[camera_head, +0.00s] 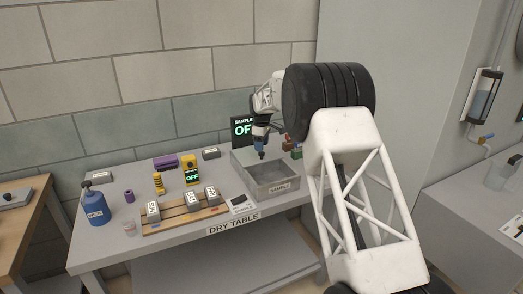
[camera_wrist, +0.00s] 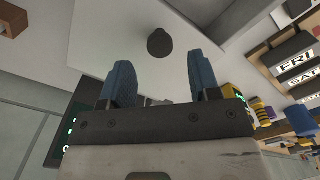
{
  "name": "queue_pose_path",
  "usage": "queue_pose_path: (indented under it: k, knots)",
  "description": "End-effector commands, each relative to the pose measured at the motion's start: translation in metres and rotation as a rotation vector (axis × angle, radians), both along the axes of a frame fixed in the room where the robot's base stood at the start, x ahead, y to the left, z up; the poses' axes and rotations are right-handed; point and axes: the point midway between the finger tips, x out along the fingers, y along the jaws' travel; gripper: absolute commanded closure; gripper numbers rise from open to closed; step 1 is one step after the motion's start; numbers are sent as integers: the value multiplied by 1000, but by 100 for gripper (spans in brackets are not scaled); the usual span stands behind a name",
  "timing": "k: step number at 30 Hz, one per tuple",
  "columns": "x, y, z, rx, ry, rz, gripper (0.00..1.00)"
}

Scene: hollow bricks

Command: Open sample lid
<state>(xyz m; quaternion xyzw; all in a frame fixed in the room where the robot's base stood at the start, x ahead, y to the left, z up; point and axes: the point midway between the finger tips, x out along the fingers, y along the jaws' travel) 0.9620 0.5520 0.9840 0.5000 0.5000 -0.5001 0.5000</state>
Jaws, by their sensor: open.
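The grey metal sample box (camera_head: 282,188), labelled SAMPLE, stands at the right part of the dry table. My gripper (camera_head: 260,151) hangs over its left rear part, pointing down. In the wrist view, my gripper's blue fingers (camera_wrist: 158,66) are apart with nothing between them. A dark round knob (camera_wrist: 159,43) shows just beyond the fingertips, over a plain pale surface (camera_wrist: 85,35) that looks like the box's lid. The knob lies roughly midway between the fingers and appears untouched. I cannot tell the exact height gap. My arm hides the area right of the box.
A dark screen (camera_head: 242,130) reading SAMPLE OF… stands behind the box. A wooden rack (camera_head: 180,222) with labelled blocks, a blue bottle (camera_head: 95,206), a yellow OFF device (camera_head: 191,173) and a purple item (camera_head: 166,161) are to the left. A small SAMPLE card (camera_head: 240,204) lies in front.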

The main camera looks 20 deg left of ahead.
Motion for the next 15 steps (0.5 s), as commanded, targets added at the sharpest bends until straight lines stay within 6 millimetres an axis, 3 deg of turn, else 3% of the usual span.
queue_pose_path:
  k: [6, 15]
  knots:
    - [0, 0, 28, 1, -1, 0, 43]
    - [0, 0, 40, 0, 0, 0, 43]
